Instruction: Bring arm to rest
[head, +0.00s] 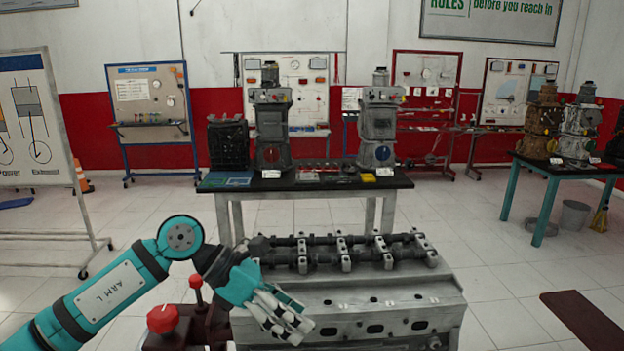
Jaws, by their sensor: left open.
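My left arm, teal and labelled ARM L, comes in from the lower left. My left gripper (293,322) is open and empty, with its fingers pointing down and to the right. It is in front of the left end of a grey engine cylinder head (378,298). Dark camshafts (345,250) lie along the top of the cylinder head. Whether the fingers touch the cylinder head cannot be told. My right gripper is not in view.
A red knob (162,319) and a red-tipped lever (196,283) stand beside my left arm. A dark-topped table (330,182) with engine parts is behind. Another table (548,166) stands at right. A dark red board (586,322) is at lower right. The tiled floor between is clear.

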